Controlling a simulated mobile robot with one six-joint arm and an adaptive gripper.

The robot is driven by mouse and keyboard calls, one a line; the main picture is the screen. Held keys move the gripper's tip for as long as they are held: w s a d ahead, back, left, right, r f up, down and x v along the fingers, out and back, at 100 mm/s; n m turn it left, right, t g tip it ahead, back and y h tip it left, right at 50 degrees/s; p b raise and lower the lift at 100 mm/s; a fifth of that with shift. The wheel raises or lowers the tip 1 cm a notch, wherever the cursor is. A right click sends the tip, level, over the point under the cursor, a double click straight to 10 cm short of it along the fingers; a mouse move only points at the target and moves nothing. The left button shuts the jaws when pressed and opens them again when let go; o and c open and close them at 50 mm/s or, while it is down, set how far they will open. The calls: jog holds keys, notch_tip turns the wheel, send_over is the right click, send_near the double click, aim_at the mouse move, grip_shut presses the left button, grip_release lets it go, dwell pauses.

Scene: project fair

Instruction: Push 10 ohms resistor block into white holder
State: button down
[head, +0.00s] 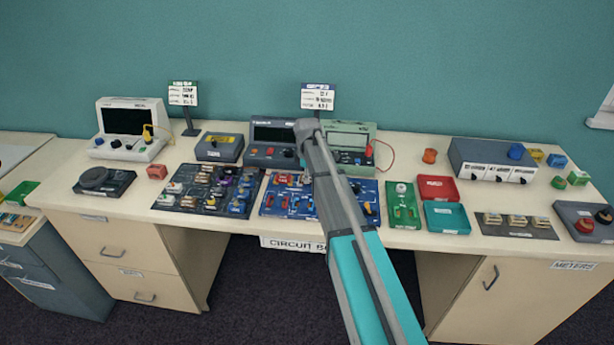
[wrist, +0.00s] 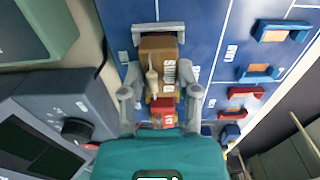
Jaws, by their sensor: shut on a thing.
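My gripper (wrist: 158,82) is shut on a brown block (wrist: 158,48) over the blue circuit board (wrist: 220,20) in the wrist view. The block has a pale part on top and a printed label too small to read; I take it for the resistor block. A pale grey-white bracket (wrist: 158,28), seemingly the white holder, lies at the block's far end. I cannot tell whether the block is seated in it. A red piece (wrist: 162,112) with a white label lies nearer my palm, between the fingers. In the head view my arm hides the gripper and block.
Blue holders (wrist: 284,31) and a red holder (wrist: 243,92) sit on the board to the right. A block tray (head: 208,190) lies left, and a green tray (head: 403,212) and red bin (head: 437,188) right.

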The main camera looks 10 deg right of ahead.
jog(key=shift+f+b, duration=0.4)
dwell(0.5)
jog(key=shift+c, duration=1.3)
grip_release()
jog(key=shift+o, duration=1.3)
jog(key=shift+r, duration=0.15)
jog(key=shift+r+p, duration=3.9)
jog(key=shift+p, duration=0.15)
